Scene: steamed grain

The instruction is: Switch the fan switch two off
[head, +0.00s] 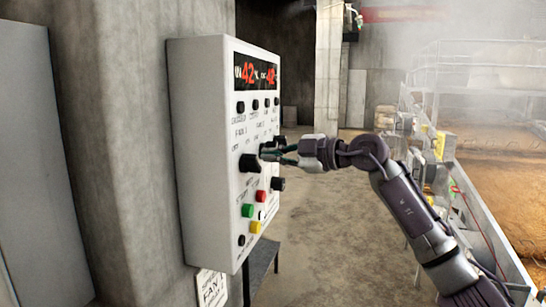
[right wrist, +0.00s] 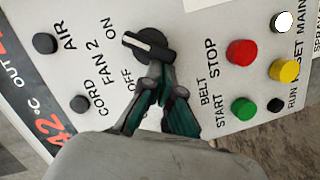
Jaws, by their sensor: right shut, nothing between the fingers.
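The fan 2 switch is a black rotary knob (right wrist: 148,45) with a white line, on the grey control box (head: 205,150). In the right wrist view its white line points to the left, between the printed ON and OFF, closer to ON. My right gripper (head: 270,153) is shut and empty, in front of the box. In the right wrist view its fingertips (right wrist: 161,72) are together at the knob's lower side, on the OFF side. They look very close to or touching the knob; I cannot tell which. My left gripper is not in view.
Next to the knob are a red button (right wrist: 241,53), a green button (right wrist: 244,108) and a yellow button (right wrist: 284,71). A red display (head: 256,72) tops the box. A concrete wall stands to the left. Railings and a steaming grain bed (head: 500,190) lie right. Open floor lies behind.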

